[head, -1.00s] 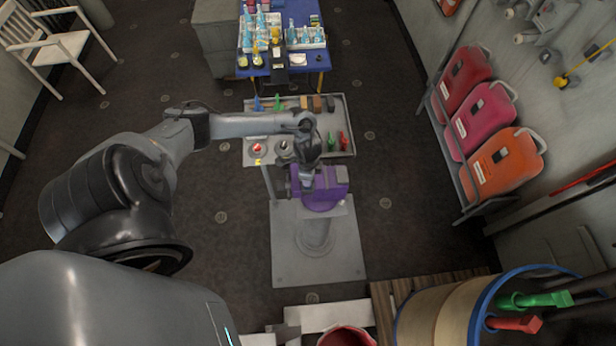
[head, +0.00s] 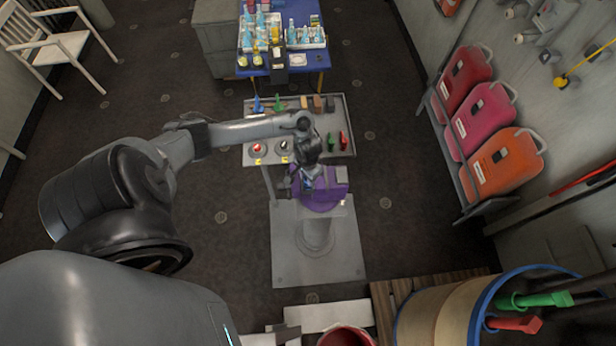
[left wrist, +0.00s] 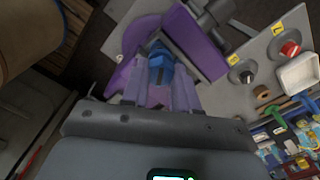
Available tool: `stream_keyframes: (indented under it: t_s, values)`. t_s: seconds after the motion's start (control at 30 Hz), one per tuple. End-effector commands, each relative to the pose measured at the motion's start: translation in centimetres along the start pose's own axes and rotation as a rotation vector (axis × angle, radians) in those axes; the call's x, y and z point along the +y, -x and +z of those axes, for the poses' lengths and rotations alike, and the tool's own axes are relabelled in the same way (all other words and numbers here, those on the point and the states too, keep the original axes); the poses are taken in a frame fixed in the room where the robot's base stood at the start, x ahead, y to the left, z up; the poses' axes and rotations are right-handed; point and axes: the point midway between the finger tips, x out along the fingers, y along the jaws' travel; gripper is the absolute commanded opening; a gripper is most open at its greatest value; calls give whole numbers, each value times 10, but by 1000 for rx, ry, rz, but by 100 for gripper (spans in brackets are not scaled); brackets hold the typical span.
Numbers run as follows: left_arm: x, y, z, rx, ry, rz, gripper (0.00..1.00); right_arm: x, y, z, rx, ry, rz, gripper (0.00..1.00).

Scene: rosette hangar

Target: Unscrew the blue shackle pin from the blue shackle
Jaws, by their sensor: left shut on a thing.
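A purple vise (head: 325,197) stands on a grey pedestal in the head view, and it fills the upper middle of the left wrist view (left wrist: 196,42). The blue shackle (left wrist: 158,50) sits at the vise, mostly hidden behind my fingers. My left gripper (head: 307,184) is over the left part of the vise, pointing down. In the left wrist view its fingertips (left wrist: 160,80) are shut on a blue part, the blue shackle pin (left wrist: 160,66) by its place. Where pin and shackle meet is hidden. My right gripper is in neither view.
A grey tray table (head: 349,103) behind the vise carries a red knob (head: 257,148), a black knob (head: 284,147) and several small coloured items. A blue table (head: 262,71) with bottles stands farther back. A blue-rimmed barrel (head: 475,300) stands at the front right.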

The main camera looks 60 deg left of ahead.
Motion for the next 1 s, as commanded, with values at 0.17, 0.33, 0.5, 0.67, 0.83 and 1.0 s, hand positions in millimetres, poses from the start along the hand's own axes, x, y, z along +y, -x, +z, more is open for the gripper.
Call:
stream_keyframes:
  t_s: [0.17,0.33,0.5,0.67,0.83,1.0]
  values:
    - [0,0,0,-1,30,0,0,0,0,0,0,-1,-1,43]
    - [0,0,1,-1,30,0,0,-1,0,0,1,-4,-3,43]
    - [0,-1,1,-2,139,0,0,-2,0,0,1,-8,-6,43]
    - [1,-1,1,-2,401,2,0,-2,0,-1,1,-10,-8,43]
    - [1,-1,1,-2,681,1,0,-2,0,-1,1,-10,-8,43]
    - [0,0,0,-1,845,0,0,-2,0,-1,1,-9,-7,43]
